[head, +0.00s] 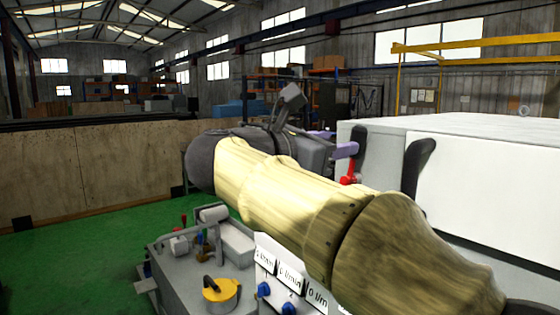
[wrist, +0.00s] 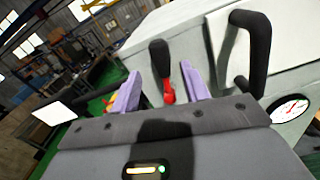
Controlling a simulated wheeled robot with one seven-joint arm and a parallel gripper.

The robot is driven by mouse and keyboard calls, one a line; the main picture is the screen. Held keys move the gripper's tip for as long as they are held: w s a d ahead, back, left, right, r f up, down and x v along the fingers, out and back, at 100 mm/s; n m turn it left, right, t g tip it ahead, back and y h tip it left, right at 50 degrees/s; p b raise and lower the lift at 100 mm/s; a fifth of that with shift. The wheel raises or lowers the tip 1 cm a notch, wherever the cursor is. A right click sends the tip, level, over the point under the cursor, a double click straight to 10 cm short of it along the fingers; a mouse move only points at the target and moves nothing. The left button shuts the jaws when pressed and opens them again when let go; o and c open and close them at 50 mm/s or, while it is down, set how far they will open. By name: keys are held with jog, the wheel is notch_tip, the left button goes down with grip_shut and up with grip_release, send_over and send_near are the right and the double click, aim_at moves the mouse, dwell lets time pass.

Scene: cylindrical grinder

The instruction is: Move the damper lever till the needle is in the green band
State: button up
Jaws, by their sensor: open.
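The damper lever has a black knob (wrist: 159,58) and a red base (wrist: 168,92) in the wrist view. Its red part (head: 348,171) shows below a purple fingertip in the head view, with the black knob (head: 359,139) above it. My gripper (wrist: 161,72) is open, its two purple fingers on either side of the lever in the picture, with gaps to both. In the head view my gripper (head: 338,143) is level with the knob. The round white gauge (wrist: 290,109) is at the right edge of the wrist view. It has red and green marks, but the needle is too small to read.
A black handle (wrist: 254,50) stands on the pale machine casing (head: 480,160), right of the lever; it also shows in the head view (head: 416,165). A grey unit (head: 195,270) with a yellow-topped part (head: 221,292) and blue knobs stands below my arm. Green floor is clear at left.

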jog(key=b+v, duration=0.2)
jog(key=v, duration=1)
jog(key=shift+b, duration=0.4)
jog(key=shift+a, duration=0.1)
dwell(1.5)
